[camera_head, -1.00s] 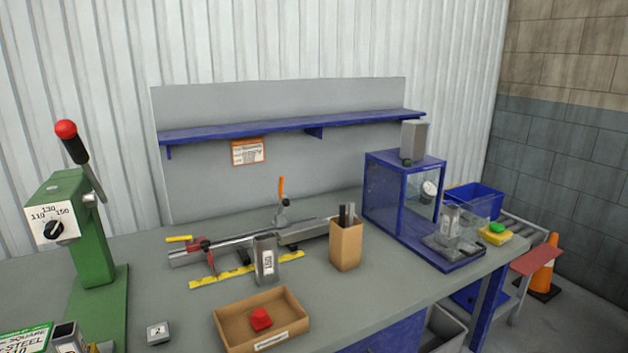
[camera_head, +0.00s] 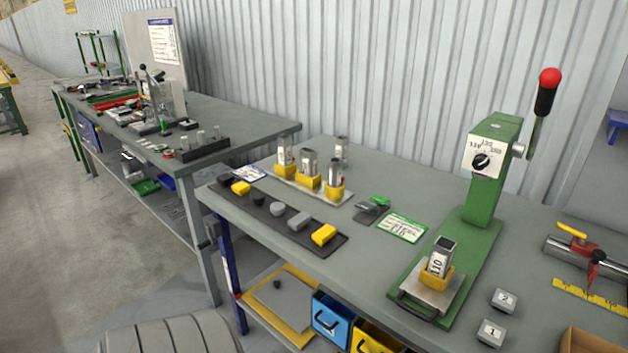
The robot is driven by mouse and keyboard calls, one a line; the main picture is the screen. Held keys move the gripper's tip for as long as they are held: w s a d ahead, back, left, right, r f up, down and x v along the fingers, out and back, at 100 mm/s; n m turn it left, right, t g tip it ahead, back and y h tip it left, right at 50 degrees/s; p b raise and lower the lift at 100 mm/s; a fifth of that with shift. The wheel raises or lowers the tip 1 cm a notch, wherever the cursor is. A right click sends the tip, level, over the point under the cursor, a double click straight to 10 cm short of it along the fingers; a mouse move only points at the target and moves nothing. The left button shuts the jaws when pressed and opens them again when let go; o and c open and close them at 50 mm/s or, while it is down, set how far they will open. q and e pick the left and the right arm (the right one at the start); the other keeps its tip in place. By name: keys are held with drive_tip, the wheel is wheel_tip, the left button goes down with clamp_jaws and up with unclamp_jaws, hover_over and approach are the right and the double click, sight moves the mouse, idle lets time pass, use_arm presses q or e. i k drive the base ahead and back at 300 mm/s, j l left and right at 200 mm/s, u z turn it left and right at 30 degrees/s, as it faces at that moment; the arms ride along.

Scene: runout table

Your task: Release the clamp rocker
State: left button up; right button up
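At the right edge, a red clamp (camera_head: 582,249) with a yellow lever (camera_head: 571,230) sits on a metal bar (camera_head: 557,248), cut off by the frame. I cannot tell for sure which part is the clamp rocker. A green press (camera_head: 487,176) with a dial and a black lever (camera_head: 545,98) with a red ball stands left of it. A metal block marked 110 (camera_head: 438,258) stands in a yellow holder (camera_head: 434,276) on the press's base plate. Neither of my grippers is in view.
Two number blocks, 2 (camera_head: 504,300) and 1 (camera_head: 491,333), lie right of the press. A tray with yellow-based metal blocks (camera_head: 308,170) and a dark strip of small parts (camera_head: 277,213) lie left. Another workbench (camera_head: 223,123) stands farther left.

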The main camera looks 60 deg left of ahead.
sight(364, 206)
drive_tip(key=u, duration=1.45)
drive_tip(key=i+j, duration=0.15)
drive_tip(key=i, duration=0.15)
drive_tip(key=i+j+u, duration=0.1)
drive_tip(key=i, duration=0.15)
